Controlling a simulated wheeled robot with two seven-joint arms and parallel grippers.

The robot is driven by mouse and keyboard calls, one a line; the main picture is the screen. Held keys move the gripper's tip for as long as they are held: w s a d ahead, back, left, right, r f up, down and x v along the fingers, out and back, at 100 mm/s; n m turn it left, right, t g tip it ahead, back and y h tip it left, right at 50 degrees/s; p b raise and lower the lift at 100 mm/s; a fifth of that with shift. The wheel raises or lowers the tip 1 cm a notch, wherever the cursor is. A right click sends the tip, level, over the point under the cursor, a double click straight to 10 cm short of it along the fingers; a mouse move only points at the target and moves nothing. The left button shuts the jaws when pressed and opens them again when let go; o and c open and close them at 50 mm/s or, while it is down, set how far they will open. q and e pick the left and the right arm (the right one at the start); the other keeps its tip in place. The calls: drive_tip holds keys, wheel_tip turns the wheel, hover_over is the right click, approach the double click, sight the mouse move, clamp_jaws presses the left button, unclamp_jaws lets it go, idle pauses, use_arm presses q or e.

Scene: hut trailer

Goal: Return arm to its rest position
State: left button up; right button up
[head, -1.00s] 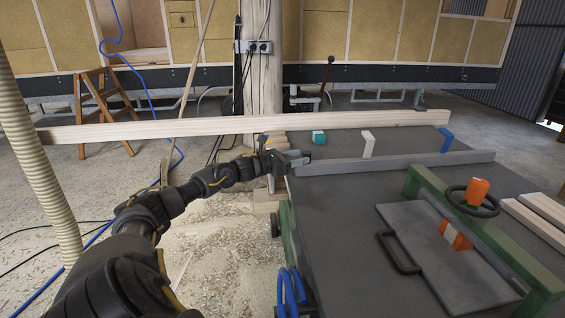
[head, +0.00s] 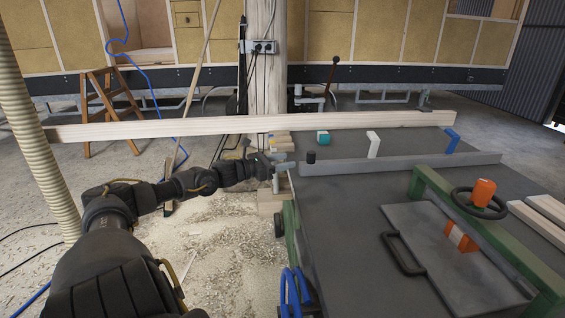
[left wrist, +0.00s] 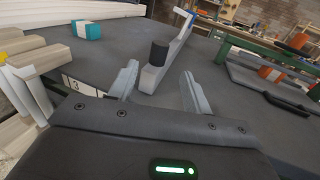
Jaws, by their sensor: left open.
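My left arm comes in from the left in the head view, with its gripper (head: 281,174) just off the left edge of the dark machine table (head: 340,215). In the left wrist view the two grey fingers of the left gripper (left wrist: 160,85) are spread apart with nothing held between them. A small black cylinder (head: 311,157) stands at the near left end of the grey fence (head: 400,163), beyond the fingertips. The cylinder also shows in the left wrist view (left wrist: 159,53), apart from the fingers. My right gripper is not in view.
A green frame with a handwheel (head: 480,201) stands at right. A ribbed hose (head: 40,150) hangs at left.

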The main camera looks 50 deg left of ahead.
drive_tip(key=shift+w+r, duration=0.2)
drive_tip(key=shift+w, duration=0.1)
